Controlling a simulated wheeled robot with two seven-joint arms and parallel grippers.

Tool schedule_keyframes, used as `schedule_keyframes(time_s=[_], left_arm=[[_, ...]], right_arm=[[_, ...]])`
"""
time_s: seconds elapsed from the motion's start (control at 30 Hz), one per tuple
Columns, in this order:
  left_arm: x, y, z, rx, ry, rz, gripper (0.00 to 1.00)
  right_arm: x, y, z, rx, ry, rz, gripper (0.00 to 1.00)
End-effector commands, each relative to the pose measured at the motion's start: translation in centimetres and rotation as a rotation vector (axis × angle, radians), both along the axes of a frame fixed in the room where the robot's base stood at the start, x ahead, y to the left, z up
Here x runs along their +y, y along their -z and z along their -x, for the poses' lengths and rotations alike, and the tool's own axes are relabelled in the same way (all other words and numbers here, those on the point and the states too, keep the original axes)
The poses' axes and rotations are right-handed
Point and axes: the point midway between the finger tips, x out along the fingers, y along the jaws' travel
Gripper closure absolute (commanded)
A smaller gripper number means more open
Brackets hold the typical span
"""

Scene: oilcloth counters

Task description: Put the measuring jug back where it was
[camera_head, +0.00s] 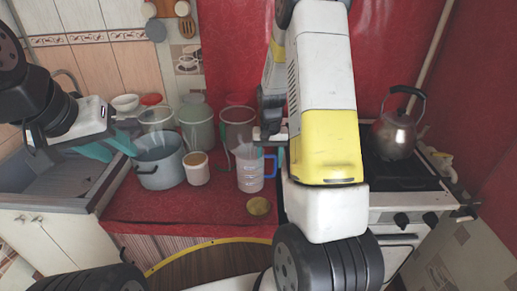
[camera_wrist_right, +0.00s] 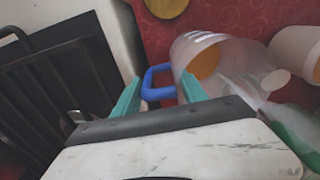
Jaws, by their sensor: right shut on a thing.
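The measuring jug (camera_head: 250,172) is clear with a blue handle and stands upright on the red counter in the head view, beside a white mug. In the right wrist view the jug (camera_wrist_right: 215,60) is seen from above, with something orange showing in it. My right gripper (camera_wrist_right: 160,92) is shut on the jug's blue handle, which lies between its teal fingers. In the head view my right arm mostly hides that gripper. My left gripper (camera_head: 109,147) is open and empty over the sink edge at the left, its teal fingers apart.
A grey pot (camera_head: 158,165), a white mug (camera_head: 196,170) and several canisters crowd the counter left of and behind the jug. A small brass lid-like disc (camera_head: 258,206) lies in front. A kettle (camera_head: 395,135) stands on the stove at right. The counter's front left is clear.

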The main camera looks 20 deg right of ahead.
Motion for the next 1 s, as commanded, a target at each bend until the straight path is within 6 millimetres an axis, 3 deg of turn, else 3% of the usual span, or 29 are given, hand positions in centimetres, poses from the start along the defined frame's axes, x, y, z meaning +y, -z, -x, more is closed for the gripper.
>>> schedule_keyframes(time_s=[0.03,0.1,0.13,0.53,1.0], left_arm=[[0.0,0.0,0.0,0.000,0.000,0.000,0.64],[0.0,0.0,0.0,0.000,0.000,0.000,0.64],[0.0,0.0,0.0,0.000,0.000,0.000,0.64],[0.0,0.0,0.0,0.000,0.000,0.000,0.64],[0.0,0.0,0.0,0.000,0.000,0.000,0.64]], right_arm=[[0.0,0.1,0.0,0.000,0.000,0.000,0.44],[0.0,0.0,0.0,0.000,0.000,0.000,0.31],[0.0,0.0,0.0,0.000,0.000,0.000,0.29],[0.0,-0.7,0.0,-0.001,0.000,0.000,0.29],[0.2,-9.8,0.0,-0.003,0.000,0.000,0.29]])
